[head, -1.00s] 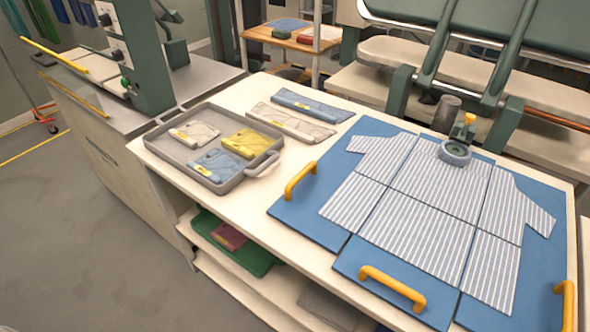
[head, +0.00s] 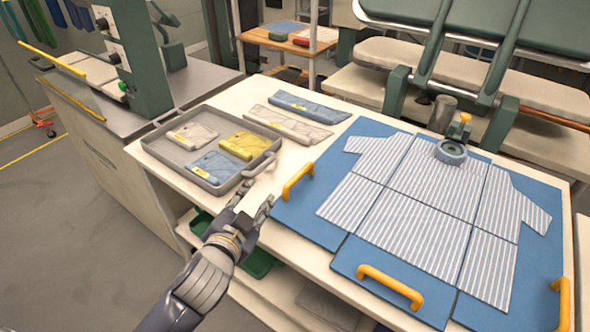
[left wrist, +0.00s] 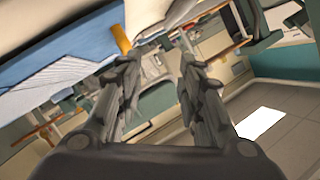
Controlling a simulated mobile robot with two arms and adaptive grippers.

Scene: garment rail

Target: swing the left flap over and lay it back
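A blue folding board lies flat on the white table, with a striped shirt (head: 415,207) spread across its panels. Its left flap (head: 318,213) lies flat and has a yellow handle (head: 298,181) near its outer edge. My left gripper (head: 255,198) is open and empty, just left of that handle and apart from it, over the table's front edge. In the left wrist view my two fingers (left wrist: 158,65) are spread with nothing between them. The yellow handle (left wrist: 121,40) shows beyond the left finger there. My right gripper is not in view.
A grey tray (head: 155,158) with several folded garments stands left of the board, close to my left gripper. Two folded garments (head: 300,115) lie behind it. A lower shelf (head: 290,290) is under the table.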

